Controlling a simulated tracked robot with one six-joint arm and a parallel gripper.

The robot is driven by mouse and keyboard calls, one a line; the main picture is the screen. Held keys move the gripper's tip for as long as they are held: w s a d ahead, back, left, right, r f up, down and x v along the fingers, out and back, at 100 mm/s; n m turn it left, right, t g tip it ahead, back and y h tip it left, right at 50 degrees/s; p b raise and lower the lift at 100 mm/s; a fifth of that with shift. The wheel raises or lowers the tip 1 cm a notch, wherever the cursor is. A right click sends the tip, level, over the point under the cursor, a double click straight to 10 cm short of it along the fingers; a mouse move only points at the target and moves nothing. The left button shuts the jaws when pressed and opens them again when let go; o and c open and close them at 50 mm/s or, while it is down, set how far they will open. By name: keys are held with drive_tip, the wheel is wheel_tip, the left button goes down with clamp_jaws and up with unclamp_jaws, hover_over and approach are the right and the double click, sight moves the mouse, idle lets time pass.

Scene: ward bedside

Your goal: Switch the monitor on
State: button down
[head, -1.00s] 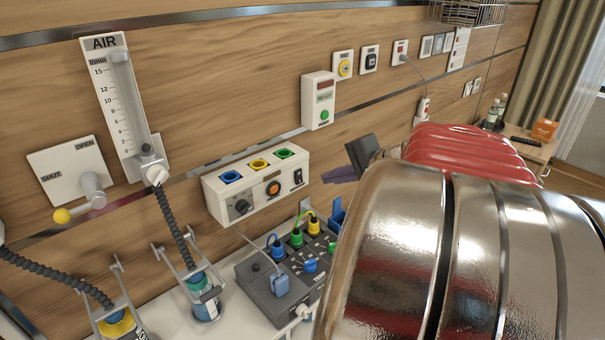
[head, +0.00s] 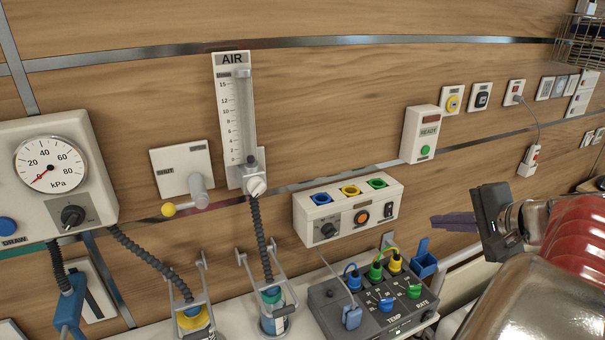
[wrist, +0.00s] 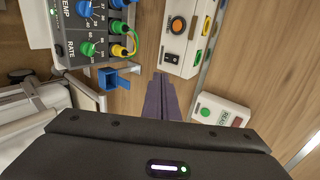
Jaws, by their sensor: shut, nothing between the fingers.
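No unit in view carries a readable monitor label. A white wall box (head: 330,223) has blue, yellow and green sockets on top; its front has a dark knob, an orange round button (head: 361,217) and a black rocker switch (head: 389,211). In the wrist view the orange button (wrist: 178,25) and rocker switch (wrist: 171,58) lie ahead of my fingers. A grey unit (head: 335,318) with TEMP and RATE dials sits on the shelf below. My gripper (head: 437,220) is shut and empty, right of the white box and apart from it; its purple fingers (wrist: 160,78) point toward the wall.
A blue open holder (head: 424,264) stands on the grey unit's right. A white READY box (head: 420,135) with a green button is on the wall above. An air flowmeter (head: 240,120), its hose and a pressure gauge (head: 50,165) are left. Open air lies between my fingers and the wall.

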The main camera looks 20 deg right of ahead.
drive_tip(key=shift+a+f, duration=0.1)
drive_tip(key=shift+a, duration=0.05)
drive_tip(key=shift+w, duration=0.15)
approach(389, 214)
drive_tip(key=x, duration=0.4)
drive_tip(key=shift+w+f, duration=0.1)
drive_tip(key=shift+f, duration=0.45)
drive_tip(key=shift+w, duration=0.7)
drive_tip(key=shift+w+f, duration=0.15)
